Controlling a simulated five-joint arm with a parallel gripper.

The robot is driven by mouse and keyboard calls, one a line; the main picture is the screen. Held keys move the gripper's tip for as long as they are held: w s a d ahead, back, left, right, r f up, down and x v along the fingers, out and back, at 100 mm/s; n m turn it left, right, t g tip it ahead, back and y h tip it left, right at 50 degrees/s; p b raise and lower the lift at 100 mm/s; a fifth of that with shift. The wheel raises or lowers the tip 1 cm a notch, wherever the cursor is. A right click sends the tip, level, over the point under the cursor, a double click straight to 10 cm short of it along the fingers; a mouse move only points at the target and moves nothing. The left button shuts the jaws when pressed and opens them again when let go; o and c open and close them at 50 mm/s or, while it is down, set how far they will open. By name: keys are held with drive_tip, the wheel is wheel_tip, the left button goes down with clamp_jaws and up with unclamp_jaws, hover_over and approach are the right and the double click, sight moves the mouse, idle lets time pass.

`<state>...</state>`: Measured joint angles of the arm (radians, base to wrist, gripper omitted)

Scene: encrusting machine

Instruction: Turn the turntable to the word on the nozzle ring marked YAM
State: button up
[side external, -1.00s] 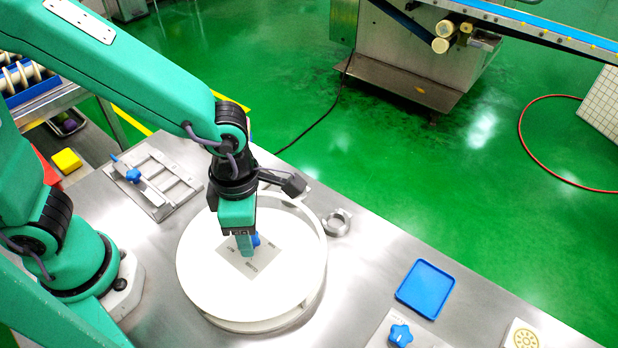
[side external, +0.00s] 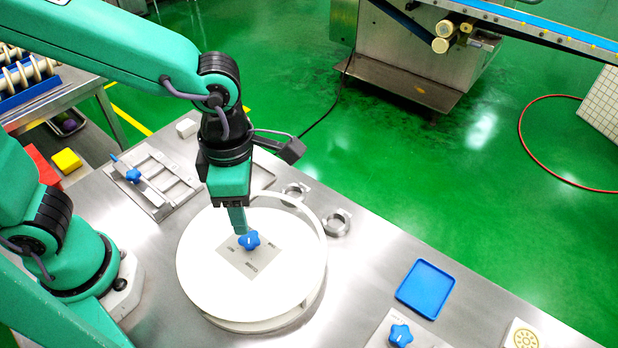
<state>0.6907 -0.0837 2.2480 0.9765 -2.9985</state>
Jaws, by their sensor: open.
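The white round turntable (side external: 205,285) sits on the steel table, inside a white raised ring (side external: 312,225). A grey square plate (side external: 252,270) lies at its middle, with small dark words near its edges that are too small to read. I cannot make out which one is YAM. A blue star-shaped knob (side external: 249,240) stands on the plate. My gripper (side external: 240,228) points down just behind and left of the knob, open, its fingertips close to it. I cannot tell if they touch. Nothing shows held in it.
Two metal rings (side external: 337,222) lie behind the turntable. A slotted metal frame with a blue knob (side external: 133,175) is at the back left. A blue tray (side external: 425,288) and another blue knob (side external: 400,335) are at the right. The table between turntable and tray is clear.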

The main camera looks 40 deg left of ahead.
sight(249, 237)
drive_tip(key=m, duration=0.4)
drive_tip(key=shift+m, duration=0.4)
drive_tip(key=m, duration=0.3)
drive_tip(key=shift+m, duration=0.3)
drive_tip(key=shift+f, duration=0.1)
drive_tip(key=shift+f, duration=3.85)
clamp_jaws()
